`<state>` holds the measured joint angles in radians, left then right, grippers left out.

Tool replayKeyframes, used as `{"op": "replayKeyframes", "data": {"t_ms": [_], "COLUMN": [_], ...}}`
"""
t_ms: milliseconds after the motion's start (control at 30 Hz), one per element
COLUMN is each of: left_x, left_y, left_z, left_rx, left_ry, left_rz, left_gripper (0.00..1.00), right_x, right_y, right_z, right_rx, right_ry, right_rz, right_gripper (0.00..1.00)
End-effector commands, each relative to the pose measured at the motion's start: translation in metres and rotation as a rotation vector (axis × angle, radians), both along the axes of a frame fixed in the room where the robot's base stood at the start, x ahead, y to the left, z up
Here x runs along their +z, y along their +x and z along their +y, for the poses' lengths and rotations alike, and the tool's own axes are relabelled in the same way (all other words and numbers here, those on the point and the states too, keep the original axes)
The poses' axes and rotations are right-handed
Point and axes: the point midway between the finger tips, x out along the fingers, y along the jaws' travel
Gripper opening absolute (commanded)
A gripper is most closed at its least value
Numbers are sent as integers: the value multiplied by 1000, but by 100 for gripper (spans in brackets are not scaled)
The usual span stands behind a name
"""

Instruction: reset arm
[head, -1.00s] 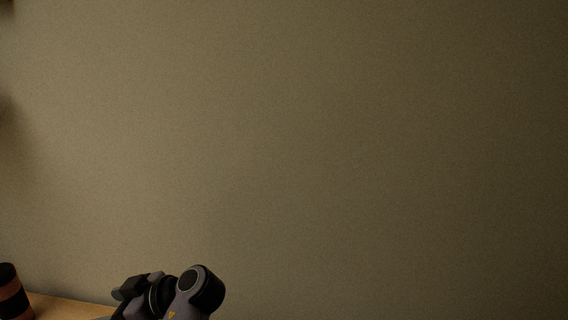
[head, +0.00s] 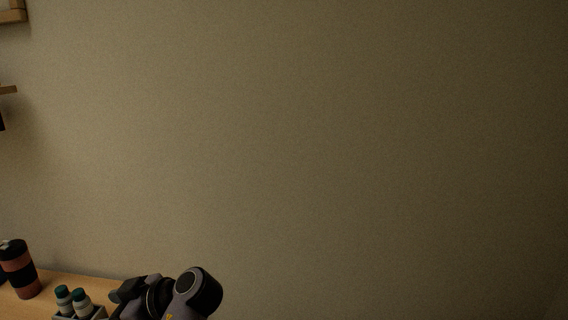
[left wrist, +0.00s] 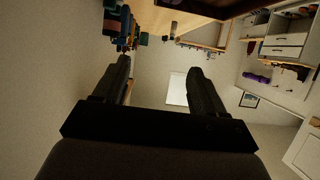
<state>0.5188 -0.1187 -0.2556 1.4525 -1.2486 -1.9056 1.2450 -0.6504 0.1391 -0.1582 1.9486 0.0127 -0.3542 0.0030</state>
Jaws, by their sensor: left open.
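My left arm shows at the bottom of the head view, in front of a plain wall; its gripper cannot be made out there. In the left wrist view my left gripper (left wrist: 160,75) is open, its two dark fingers wide apart with nothing between them. Behind the fingers the room appears at a steep tilt. My right gripper is in neither view.
A wooden surface (head: 60,280) at the lower left of the head view holds a black and reddish-brown cylinder (head: 18,268) and two small teal-capped bottles (head: 82,300) in a grey holder. Wooden shelf ends (head: 12,16) show at the upper left. A bare wall (head: 330,150) fills the rest.

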Motion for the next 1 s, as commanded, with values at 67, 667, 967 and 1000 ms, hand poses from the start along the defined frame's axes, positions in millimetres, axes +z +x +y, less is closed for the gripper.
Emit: {"op": "replayKeyframes", "data": {"t_ms": [67,667,967,1000], "left_x": [-38,-272,-285,-283], "left_y": [0,-90,-168,-174], "left_z": [3,-61,-100,-102], "left_rx": [-122,-1272,-1625,-1644], "left_ry": [-31,-246,-207,-197], "left_rz": [95,453,290,271], "left_gripper": [71,71,71,71], "right_x": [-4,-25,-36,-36], "right_y": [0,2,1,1], "right_z": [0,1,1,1], "right_rx": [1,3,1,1], "right_ry": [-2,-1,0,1], "right_rz": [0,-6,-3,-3], "right_gripper": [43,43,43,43]}}
